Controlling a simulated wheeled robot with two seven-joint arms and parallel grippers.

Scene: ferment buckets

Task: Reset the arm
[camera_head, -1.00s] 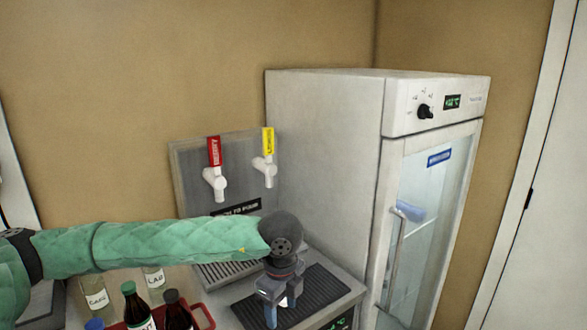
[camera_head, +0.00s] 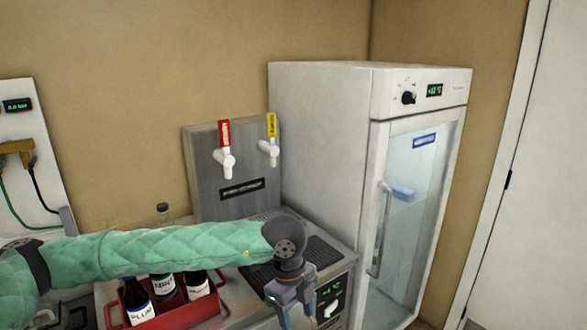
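My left arm reaches in from the left in a green quilted sleeve. Its gripper (camera_head: 296,312) points down in front of the counter's front right part, near the display panel. Its fingers look apart, with nothing seen between them; the tips are close to the picture's bottom edge. My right gripper is not in view.
A red carrier (camera_head: 190,314) with several dark labelled bottles stands below my arm. Two taps, red (camera_head: 225,148) and yellow (camera_head: 270,140), are behind. A glass-door fridge (camera_head: 415,200) stands right of the counter.

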